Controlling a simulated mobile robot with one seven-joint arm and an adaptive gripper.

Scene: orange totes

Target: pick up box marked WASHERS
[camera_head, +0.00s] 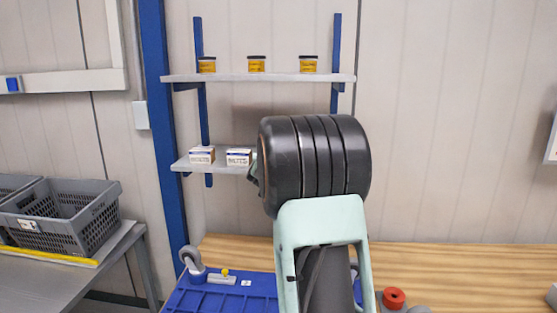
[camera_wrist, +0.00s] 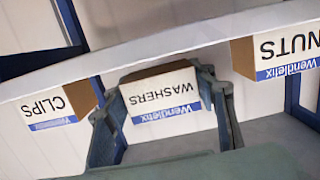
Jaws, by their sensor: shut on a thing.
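The white and blue box marked WASHERS (camera_wrist: 163,98) is in the middle of the wrist view, its label upside down. My gripper (camera_wrist: 160,76) has a finger against each side of it and is shut on it. A brown face shows along the box's upper edge in the picture. I cannot tell whether the box touches the shelf. My arm hides most of my gripper there.
In the wrist view, the CLIPS box (camera_wrist: 52,108) is at left and the NUTS box (camera_wrist: 290,50) at right, both apart from my gripper. The lower shelf (camera_head: 185,165) lies under an upper shelf (camera_head: 280,77) with several yellow jars. A grey crate (camera_head: 75,215) stands at left.

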